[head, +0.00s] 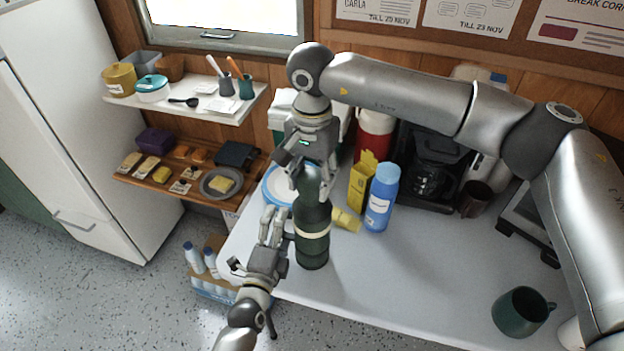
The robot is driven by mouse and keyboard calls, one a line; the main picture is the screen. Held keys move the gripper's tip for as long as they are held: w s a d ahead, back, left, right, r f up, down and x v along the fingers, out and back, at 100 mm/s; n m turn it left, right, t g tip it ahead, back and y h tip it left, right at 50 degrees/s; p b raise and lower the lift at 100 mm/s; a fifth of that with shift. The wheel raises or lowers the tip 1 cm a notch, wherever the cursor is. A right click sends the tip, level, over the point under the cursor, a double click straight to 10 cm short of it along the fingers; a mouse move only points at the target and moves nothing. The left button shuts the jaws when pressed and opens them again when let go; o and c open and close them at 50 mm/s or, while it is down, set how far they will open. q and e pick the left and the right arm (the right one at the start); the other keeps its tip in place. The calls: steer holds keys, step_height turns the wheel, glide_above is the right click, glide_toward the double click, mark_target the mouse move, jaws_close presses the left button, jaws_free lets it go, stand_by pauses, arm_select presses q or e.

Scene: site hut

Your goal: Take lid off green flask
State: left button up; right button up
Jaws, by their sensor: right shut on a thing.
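The green flask (313,248) stands upright near the left end of the white table. It is dark green with a cream band. Its dark lid (314,181) is at the top, partly covered by my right gripper (311,182). My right gripper comes down from above and is shut on the lid. I cannot tell whether there is a gap between lid and flask. My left gripper (275,212) is at the flask's left side, with its fingers apart and nothing seen between them.
A blue bottle (381,198), a yellow box (362,182) and a yellow piece (346,220) are right of the flask. A plate (274,190) lies behind it. A coffee machine (435,160) stands at the back. A dark green mug (521,311) is front right; the table's middle is clear.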

mark_target(312, 176)
arm_select(q)
steer(key=shift+f, duration=0.1)
arm_select(e)
steer(key=shift+r, duration=2.05)
arm_select(q)
steer(key=o, duration=1.7)
steer(key=shift+o, duration=0.2)
